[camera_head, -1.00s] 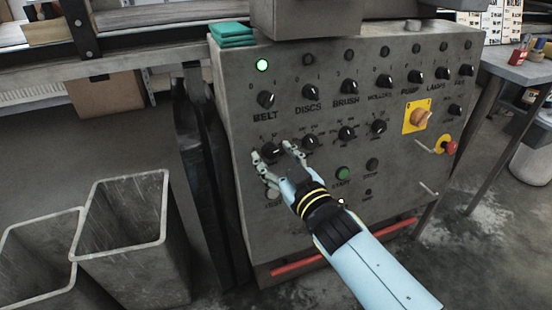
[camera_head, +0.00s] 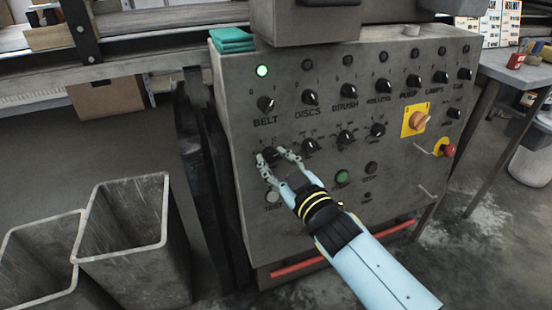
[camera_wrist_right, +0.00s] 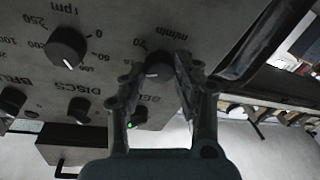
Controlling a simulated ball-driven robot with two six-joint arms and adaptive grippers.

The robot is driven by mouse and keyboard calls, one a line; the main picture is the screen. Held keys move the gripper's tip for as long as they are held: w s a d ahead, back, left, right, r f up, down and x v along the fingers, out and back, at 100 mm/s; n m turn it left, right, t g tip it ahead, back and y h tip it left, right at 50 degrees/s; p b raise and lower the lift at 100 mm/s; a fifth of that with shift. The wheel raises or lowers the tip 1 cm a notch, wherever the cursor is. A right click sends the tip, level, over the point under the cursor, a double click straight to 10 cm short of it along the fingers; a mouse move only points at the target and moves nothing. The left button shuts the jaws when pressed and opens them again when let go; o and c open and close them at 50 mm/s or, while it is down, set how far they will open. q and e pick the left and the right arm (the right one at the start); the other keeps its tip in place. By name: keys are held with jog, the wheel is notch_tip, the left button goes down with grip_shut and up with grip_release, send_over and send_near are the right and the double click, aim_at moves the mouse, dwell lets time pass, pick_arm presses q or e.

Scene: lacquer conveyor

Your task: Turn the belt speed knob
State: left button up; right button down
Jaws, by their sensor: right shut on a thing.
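The belt speed knob (camera_head: 270,155) is a black round knob on the grey control panel (camera_head: 300,230), below the BELT switch (camera_head: 265,104). My right gripper (camera_head: 272,158) is shut on this knob, one finger on each side. In the right wrist view the knob (camera_wrist_right: 158,72) sits between the two fingertips, under a scale reading m/min; its pointer is hard to make out. The green lamp (camera_head: 262,71) above the BELT switch is lit. My left gripper is not in view.
Beside the held knob is another dial (camera_head: 310,146), close to the right finger. A green start button (camera_head: 342,177) and a yellow-backed main switch (camera_head: 416,120) are further right. Two grey bins (camera_head: 120,253) stand on the floor at left.

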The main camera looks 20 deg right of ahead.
jog(key=n+p, duration=0.2)
jog(key=n, duration=0.1)
jog(key=shift+r+g+y, duration=0.25)
jog(key=shift+g+y, duration=0.05)
jog(key=shift+n+p, duration=0.3)
jog(key=shift+n, duration=0.1)
jog(key=shift+n+p, duration=0.3)
jog(key=shift+n, duration=0.2)
jog(key=n+p, duration=0.1)
jog(key=n, duration=0.2)
jog(key=shift+g+y+p, duration=0.3)
jog(key=shift+g+p, duration=0.05)
jog(key=shift+g, duration=0.05)
jog(key=shift+d+n+p, duration=0.1)
jog(key=shift+n+p, duration=0.45)
jog(key=shift+n, duration=0.35)
jog(key=n+g+p, duration=0.1)
jog(key=n+p, duration=0.1)
jog(key=n, duration=0.2)
jog(key=shift+r, duration=0.1)
pick_arm(q)
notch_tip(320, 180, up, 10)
jog(key=p, duration=0.2)
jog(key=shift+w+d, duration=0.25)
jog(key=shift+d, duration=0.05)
pick_arm(e)
jog(key=n+g+h, duration=0.1)
jog(key=n, duration=0.4)
